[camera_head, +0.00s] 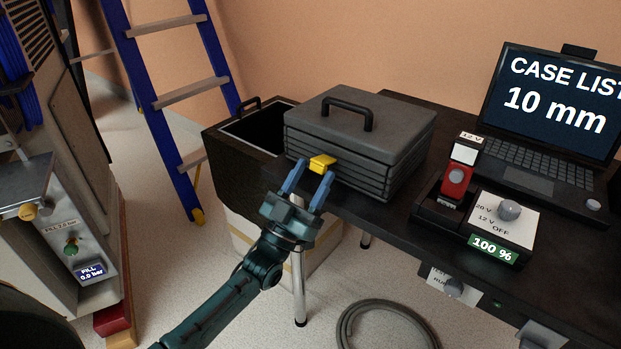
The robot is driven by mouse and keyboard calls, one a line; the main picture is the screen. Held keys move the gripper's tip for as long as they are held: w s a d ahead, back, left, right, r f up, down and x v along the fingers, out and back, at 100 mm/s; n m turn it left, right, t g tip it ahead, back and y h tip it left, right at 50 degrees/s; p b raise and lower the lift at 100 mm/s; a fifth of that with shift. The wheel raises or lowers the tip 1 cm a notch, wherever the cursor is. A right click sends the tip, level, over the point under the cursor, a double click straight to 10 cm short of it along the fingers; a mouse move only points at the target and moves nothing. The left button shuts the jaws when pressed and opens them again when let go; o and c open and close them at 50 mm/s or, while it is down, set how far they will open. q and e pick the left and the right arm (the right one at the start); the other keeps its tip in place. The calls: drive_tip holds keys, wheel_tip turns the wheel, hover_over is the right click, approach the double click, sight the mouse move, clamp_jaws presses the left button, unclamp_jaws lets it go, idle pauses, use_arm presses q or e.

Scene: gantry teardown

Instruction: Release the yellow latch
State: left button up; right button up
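The yellow latch (322,163) is on the front of a closed dark grey case (378,141) with a black top handle. The case sits at the left end of the black table. My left gripper (309,181) is at the latch, its two blue fingers apart, one at each side of the yellow piece. The fingertips are close to the latch; I cannot tell whether they touch it. My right gripper is not in view.
A laptop (549,125) stands at the back right of the table. A charger unit (491,227) with a red battery (457,181) is at its front. An open black bin (229,152) is left of the case. A blue ladder (161,100) leans behind. A hose (385,312) lies on the floor.

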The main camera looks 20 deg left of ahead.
use_arm(q)
drive_tip(key=shift+o, duration=0.2)
drive_tip(key=v, duration=1.3)
